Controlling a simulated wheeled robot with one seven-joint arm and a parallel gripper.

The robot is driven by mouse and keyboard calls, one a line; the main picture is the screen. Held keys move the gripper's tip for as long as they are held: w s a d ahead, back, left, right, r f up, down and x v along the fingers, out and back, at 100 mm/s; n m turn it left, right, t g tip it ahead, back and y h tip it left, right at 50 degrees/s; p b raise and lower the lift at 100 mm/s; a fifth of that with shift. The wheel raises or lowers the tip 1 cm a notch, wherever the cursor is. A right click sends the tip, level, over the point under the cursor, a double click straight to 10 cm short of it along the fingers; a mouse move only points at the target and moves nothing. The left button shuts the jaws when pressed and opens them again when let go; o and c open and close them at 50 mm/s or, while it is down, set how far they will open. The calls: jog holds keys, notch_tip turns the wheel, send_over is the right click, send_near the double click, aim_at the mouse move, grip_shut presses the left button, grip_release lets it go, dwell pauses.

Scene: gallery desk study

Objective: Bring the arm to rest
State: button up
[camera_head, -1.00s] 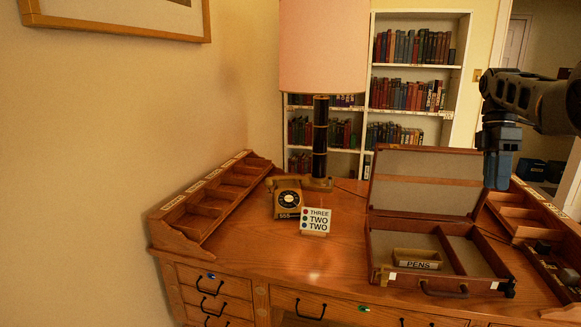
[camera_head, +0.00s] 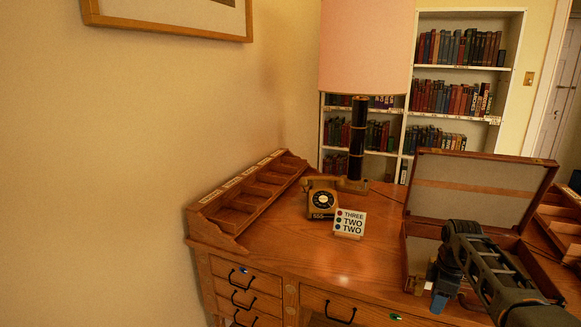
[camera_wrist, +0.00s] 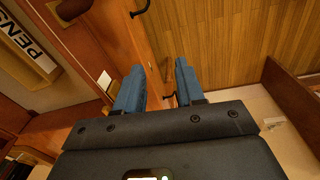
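My gripper (camera_head: 438,302) hangs fingers-down at the front of the desk, in front of the open case (camera_head: 480,170). In the wrist view its two blue fingers (camera_wrist: 158,82) stand apart with nothing between them, so it is open and empty. My arm reaches in from the lower right of the head view and covers much of the case's inside. The pens tray (camera_wrist: 22,48) shows by its label at the left of the wrist view; in the head view my arm hides it.
A compartment rack (camera_head: 245,197) runs along the left side. The desk top (camera_head: 300,245) is bare at front left. A bookcase (camera_head: 465,70) stands behind.

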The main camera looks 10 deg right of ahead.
jog(key=s+a+f+m+t, duration=0.15)
jog(key=s+a+f, duration=0.25)
jog(key=a+f, duration=0.5)
jog(key=s+a+f+m+t, duration=0.2)
jog(key=s+a+f+t, duration=0.15)
jog(key=s+a, duration=0.5)
jog(key=s+a+f+m+t, duration=0.2)
jog(key=s+a+f, duration=0.3)
jog(key=s, duration=0.6)
jog(key=s+a+r+m+t, duration=0.1)
jog(key=s+r+m+t, duration=0.1)
jog(key=s+r, duration=0.5)
jog(key=s+a+r+m+t, duration=0.1)
jog(key=s+a+r, duration=0.15)
jog(key=s, duration=0.85)
jog(key=s+r+t, duration=0.1)
jog(key=s+r, duration=0.2)
jog(key=r, duration=0.4)
jog(key=s+d+r+m+t, duration=0.1)
jog(key=s+r, duration=0.3)
jog(key=r, duration=0.4)
jog(key=s+r+m+t+b, duration=0.1)
jog(key=s+r, duration=0.3)
jog(key=r, duration=0.4)
jog(key=shift+d+r+t, duration=0.2)
jog(key=shift+r+t, duration=0.05)
jog(key=shift+t, duration=0.35)
jog(key=shift+d, duration=0.1)
